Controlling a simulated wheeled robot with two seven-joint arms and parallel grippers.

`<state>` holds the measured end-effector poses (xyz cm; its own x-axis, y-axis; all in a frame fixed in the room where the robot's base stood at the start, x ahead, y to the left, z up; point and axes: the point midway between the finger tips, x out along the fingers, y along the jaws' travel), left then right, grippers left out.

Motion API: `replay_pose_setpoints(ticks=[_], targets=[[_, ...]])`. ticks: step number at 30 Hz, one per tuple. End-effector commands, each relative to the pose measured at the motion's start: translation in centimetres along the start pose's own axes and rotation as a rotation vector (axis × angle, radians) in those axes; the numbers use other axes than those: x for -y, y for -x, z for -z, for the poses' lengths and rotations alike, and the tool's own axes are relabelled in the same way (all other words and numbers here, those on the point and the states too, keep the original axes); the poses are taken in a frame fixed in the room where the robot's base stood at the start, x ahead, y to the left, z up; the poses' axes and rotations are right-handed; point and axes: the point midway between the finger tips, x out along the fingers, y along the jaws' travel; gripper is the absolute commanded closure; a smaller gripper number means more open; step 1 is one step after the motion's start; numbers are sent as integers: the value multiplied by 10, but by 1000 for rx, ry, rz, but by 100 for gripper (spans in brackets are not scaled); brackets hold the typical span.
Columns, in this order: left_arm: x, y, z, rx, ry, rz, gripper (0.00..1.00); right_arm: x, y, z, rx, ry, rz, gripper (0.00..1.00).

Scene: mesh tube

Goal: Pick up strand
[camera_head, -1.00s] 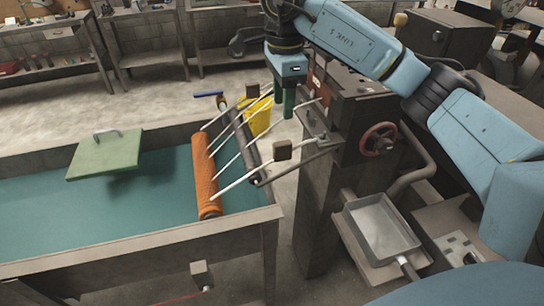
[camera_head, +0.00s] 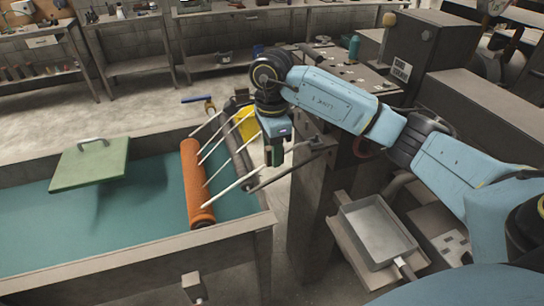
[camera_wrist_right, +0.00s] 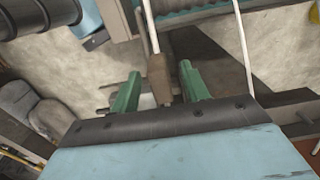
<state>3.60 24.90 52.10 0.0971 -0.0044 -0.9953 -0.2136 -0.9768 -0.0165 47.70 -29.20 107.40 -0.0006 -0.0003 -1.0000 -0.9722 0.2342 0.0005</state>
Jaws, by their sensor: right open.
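Several thin white strands (camera_head: 234,186) run from an orange mesh roll (camera_head: 194,185) on the teal-topped table toward a dark bar on the right. My right gripper (camera_head: 273,155), with green fingers, points down near the right end of the nearest strands. In the right wrist view my right gripper (camera_wrist_right: 159,71) is open. A brown block (camera_wrist_right: 160,82) at the end of a white strand (camera_wrist_right: 152,25) shows between its fingers; I cannot tell whether they touch it. Another white strand (camera_wrist_right: 243,45) passes outside the right finger. The left gripper is not in view.
A green lid-like board with a handle (camera_head: 92,165) is at the table's left. A grey pan (camera_head: 377,233) stands at lower right beside a dark machine (camera_head: 310,220). A yellow bucket (camera_head: 247,125) is behind the strands. The teal surface's front left is clear.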

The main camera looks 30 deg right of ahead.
Motion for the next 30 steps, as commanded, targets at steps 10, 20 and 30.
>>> replay_pose_setpoints(ticks=[10,20,30], targets=[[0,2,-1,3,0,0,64,0,-24,0,1,1,1,55],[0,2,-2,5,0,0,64,0,-24,0,0,1,1,85],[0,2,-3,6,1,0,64,0,-23,0,0,1,1,100]])
